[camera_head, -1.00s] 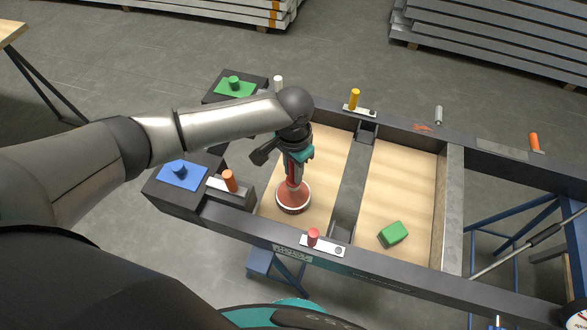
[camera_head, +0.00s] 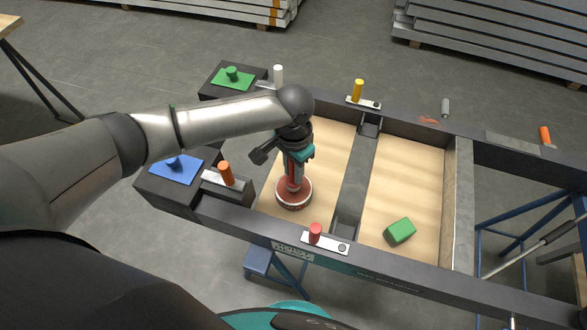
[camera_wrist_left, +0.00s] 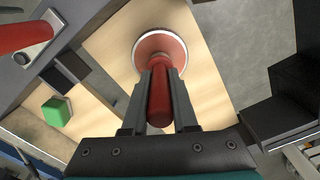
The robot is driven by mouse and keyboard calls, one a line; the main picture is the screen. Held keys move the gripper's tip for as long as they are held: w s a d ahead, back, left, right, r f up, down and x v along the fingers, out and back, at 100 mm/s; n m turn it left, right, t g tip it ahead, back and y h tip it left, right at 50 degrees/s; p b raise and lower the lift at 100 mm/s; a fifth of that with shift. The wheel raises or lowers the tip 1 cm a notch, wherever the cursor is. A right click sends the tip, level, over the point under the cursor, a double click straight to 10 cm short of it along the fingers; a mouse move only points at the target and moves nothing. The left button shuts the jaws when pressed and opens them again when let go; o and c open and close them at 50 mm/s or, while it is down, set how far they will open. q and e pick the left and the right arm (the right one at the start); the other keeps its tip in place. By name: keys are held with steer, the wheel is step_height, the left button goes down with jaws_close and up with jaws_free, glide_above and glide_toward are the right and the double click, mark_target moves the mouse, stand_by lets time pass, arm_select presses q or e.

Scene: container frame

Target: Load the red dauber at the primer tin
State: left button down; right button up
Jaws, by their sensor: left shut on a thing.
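My left gripper (camera_head: 293,160) points down and is shut on the red dauber, whose red handle (camera_wrist_left: 160,97) shows between the two fingers in the left wrist view. Below it is a round tin with a red inside and a pale rim, the primer tin (camera_head: 305,192), on the pale wood panel of the frame's left bay. It also shows in the left wrist view (camera_wrist_left: 178,48). The dauber's lower end is over the red surface; I cannot tell whether they touch. My right gripper is not in view.
A green block (camera_head: 400,231) lies in the right bay, past a dark crossbar (camera_head: 355,180). Upright pegs stand on the rails: red (camera_head: 315,233), orange (camera_head: 226,174), yellow (camera_head: 358,90) and white (camera_head: 278,75). Blue (camera_head: 178,172) and green (camera_head: 232,80) pads sit on the left corners.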

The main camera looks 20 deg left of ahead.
arm_select(q)
steer(key=shift+f, duration=0.5)
stand_by(0.6)
steer(key=shift+s+f, duration=0.15)
stand_by(2.0)
step_height(320, 180, up, 7)
steer(key=p, duration=0.9)
stand_by(0.4)
steer(key=shift+r, duration=0.2)
